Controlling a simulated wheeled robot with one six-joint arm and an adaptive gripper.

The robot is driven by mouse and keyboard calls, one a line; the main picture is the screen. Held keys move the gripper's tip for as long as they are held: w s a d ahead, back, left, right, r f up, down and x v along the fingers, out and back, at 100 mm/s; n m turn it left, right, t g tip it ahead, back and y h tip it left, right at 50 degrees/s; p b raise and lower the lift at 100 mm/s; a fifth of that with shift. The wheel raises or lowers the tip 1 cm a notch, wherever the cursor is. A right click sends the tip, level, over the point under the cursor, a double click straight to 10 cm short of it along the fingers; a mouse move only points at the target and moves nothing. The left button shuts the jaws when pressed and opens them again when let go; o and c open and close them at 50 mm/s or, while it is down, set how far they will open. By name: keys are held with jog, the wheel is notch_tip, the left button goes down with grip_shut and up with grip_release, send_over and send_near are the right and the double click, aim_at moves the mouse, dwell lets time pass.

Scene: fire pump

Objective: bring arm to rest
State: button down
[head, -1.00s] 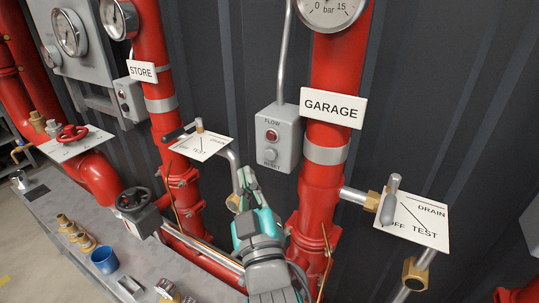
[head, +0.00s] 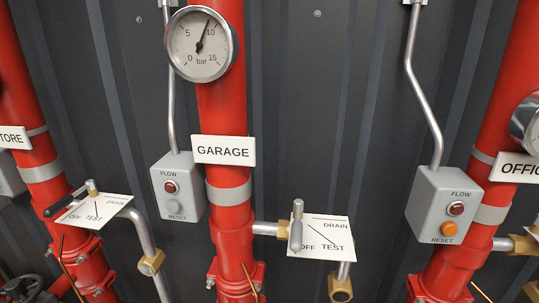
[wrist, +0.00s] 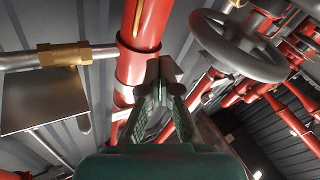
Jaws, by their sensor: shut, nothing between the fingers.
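My gripper (wrist: 160,78) shows in the wrist view, its two green ribbed fingers drawn together at the tips with nothing between them. Its dark green body fills the bottom middle of that view. A red pipe (wrist: 150,25) stands just beyond the fingertips; I cannot tell whether they touch it. A grey handwheel (wrist: 240,48) is to the upper right of the fingers. Neither my arm nor my gripper shows in the head view now.
The head view shows the GARAGE riser (head: 230,235), its gauge (head: 202,44), its flow box (head: 178,192) and its test/drain plate (head: 328,235). At right is another flow box (head: 437,215) with an orange reset button. A brass fitting (wrist: 62,55) and metal plate (wrist: 40,103) lie left of my gripper.

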jog(key=s+d+f+m+h, duration=0.2)
jog(key=s+d+f+h, duration=0.1)
jog(key=s+d+f, duration=0.6)
jog(key=s+d+m+g+h, duration=0.1)
jog(key=s+d+m, duration=0.1)
jog(key=s+d, duration=0.2)
jog(key=s+d+f+m+h, duration=0.1)
jog(key=s+d, duration=0.3)
jog(key=s, duration=0.7)
jog(key=s+d+f+m+g+h, duration=0.1)
jog(key=s+d+m+h, duration=0.2)
jog(key=s, duration=0.4)
jog(key=shift+s+d+f+m+g, duration=0.25)
jog(key=shift+d+m, duration=0.25)
jog(key=shift+d, duration=0.35)
jog(key=shift+r, duration=0.1)
